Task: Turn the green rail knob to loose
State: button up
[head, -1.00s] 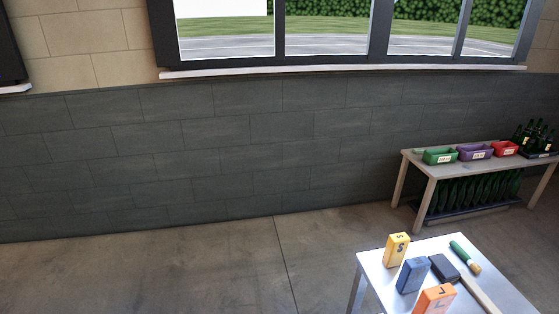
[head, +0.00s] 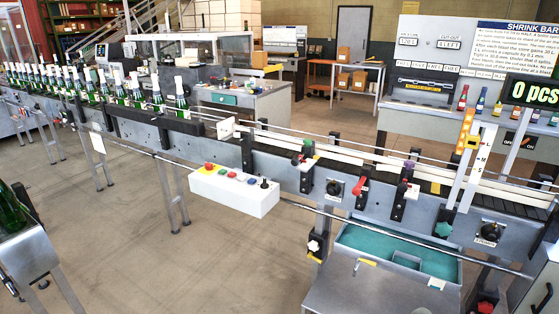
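Two green knobs show on the conveyor (head: 285,178) in the head view. One small green knob (head: 307,143) tops a black post at the guide rails, mid-picture. A green star-shaped knob (head: 443,229) sits on a black block below the upright white scale (head: 471,165) marked L, M, S. I cannot tell which is the rail knob, nor whether either is tight or loose. My gripper is not in view.
A white button box (head: 234,190) juts from the conveyor's front. A red lever (head: 359,186), a purple knob (head: 410,164) and a white star knob (head: 313,246) are nearby. A teal-lined tray (head: 360,243) stands below. Bottles (head: 122,92) line the left belt. Open floor lies front left.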

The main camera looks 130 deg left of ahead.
aim_at(307, 142)
jog(key=u, duration=4.35)
jog(key=i, duration=2.45)
jog(key=u, duration=0.25)
